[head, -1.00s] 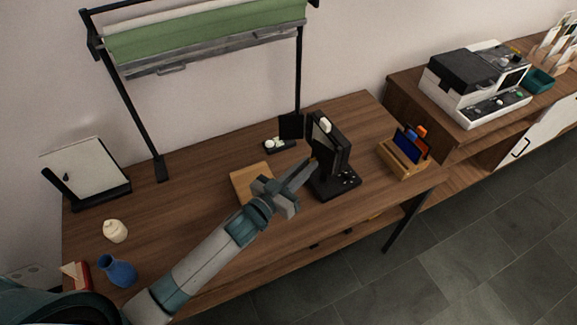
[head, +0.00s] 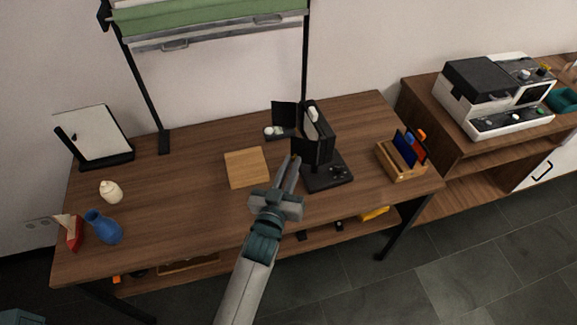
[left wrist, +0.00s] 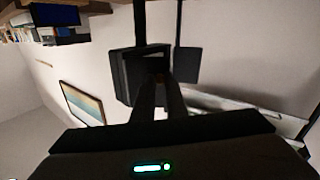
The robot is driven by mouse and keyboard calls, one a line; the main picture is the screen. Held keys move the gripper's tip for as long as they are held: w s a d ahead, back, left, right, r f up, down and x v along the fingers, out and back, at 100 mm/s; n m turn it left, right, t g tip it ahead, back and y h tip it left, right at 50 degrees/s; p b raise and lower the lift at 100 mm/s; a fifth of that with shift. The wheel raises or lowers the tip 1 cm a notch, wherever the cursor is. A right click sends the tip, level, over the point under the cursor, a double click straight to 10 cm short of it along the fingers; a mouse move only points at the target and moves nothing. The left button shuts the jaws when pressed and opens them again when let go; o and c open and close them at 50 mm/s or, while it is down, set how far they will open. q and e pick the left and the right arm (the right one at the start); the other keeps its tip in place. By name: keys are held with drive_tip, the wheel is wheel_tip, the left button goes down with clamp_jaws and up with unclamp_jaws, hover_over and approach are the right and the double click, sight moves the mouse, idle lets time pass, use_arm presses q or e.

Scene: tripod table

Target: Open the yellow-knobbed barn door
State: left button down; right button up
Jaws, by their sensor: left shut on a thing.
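A black lamp (head: 328,170) with hinged flaps, the barn doors, stands on the wooden table. One flap (head: 285,113) sticks out at the back left. The near flap (head: 308,151) stands out to the left from the lamp's near side. My left gripper (head: 293,163) reaches up to this flap's outer edge and is shut on its knob, of which only a small yellowish spot shows at the fingertips. In the left wrist view, the fingers (left wrist: 160,92) are close together in front of a black flap (left wrist: 130,75). My right gripper is out of view.
A wooden block (head: 246,167) lies left of my gripper. A wooden holder (head: 402,173) with coloured items stands right of the lamp. The table's middle left is clear.

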use_arm(q)
drive_tip(key=shift+a, duration=0.1)
drive_tip(key=c, duration=1.8)
unclamp_jaws()
drive_tip(key=shift+o, duration=0.2)
drive_tip(key=shift+s+f, duration=0.1)
drive_tip(key=shift+s, duration=0.2)
drive_tip(key=b+v, duration=0.4)
drive_tip(key=v, duration=1.3)
drive_tip(key=shift+b, duration=0.4)
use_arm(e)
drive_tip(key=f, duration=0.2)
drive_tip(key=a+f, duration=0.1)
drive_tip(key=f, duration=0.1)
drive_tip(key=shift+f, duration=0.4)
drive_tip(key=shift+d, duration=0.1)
